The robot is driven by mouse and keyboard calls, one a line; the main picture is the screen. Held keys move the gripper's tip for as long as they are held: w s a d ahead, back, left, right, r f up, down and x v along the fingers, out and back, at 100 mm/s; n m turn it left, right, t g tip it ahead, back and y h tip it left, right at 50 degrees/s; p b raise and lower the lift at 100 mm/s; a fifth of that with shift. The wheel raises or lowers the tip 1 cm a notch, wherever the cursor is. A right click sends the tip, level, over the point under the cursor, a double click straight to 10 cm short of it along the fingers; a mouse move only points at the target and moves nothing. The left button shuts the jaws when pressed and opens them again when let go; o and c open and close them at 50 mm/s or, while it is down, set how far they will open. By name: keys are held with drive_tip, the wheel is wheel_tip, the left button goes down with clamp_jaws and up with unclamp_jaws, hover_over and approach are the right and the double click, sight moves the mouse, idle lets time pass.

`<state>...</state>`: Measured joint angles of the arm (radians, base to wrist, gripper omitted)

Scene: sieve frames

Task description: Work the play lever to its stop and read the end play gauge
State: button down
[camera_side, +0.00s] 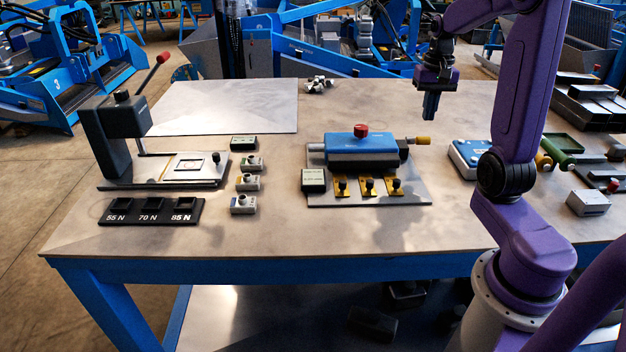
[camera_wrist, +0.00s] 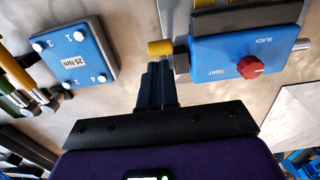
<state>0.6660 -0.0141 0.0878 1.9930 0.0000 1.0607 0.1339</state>
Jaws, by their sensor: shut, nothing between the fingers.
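The blue-topped fixture (camera_side: 361,145) sits mid-table with a red knob (camera_side: 361,130) on top. In the wrist view its blue top (camera_wrist: 220,62) reads TIGHT and SLACK around the red knob (camera_wrist: 250,67). A yellow-tipped rod (camera_side: 423,140) sticks out of its right end; the yellow tip (camera_wrist: 160,47) also shows in the wrist view. I cannot tell for sure which part is the play lever. A small box with a pale green face (camera_side: 313,180) stands at the fixture's front left; its text is too small to read. My gripper (camera_side: 431,107) is shut and empty, raised above and behind the yellow tip.
A blue box marked 25 Nm (camera_wrist: 75,62) sits right of the fixture, with green and yellow handled tools (camera_side: 556,152) beyond. Brass clips (camera_side: 367,187) stand in front. A dark press (camera_side: 117,135) and a weight rack (camera_side: 150,212) are at left. The front table strip is clear.

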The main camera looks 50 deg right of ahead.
drive_tip(key=shift+r, duration=2)
drive_tip(key=s+a+f+n, duration=0.1)
drive_tip(key=a+f+n, duration=0.2)
drive_tip(key=a+n, duration=1.35)
drive_tip(key=s+a+f+n, duration=0.2)
drive_tip(key=s+a, duration=0.5)
drive_tip(key=s, duration=0.1)
drive_tip(key=s+a+f+n, duration=0.2)
drive_tip(key=s+a+n, duration=0.1)
drive_tip(key=s+a, duration=0.5)
drive_tip(key=shift+s+a, duration=0.15)
drive_tip(key=shift+s, duration=0.35)
idle(0.4)
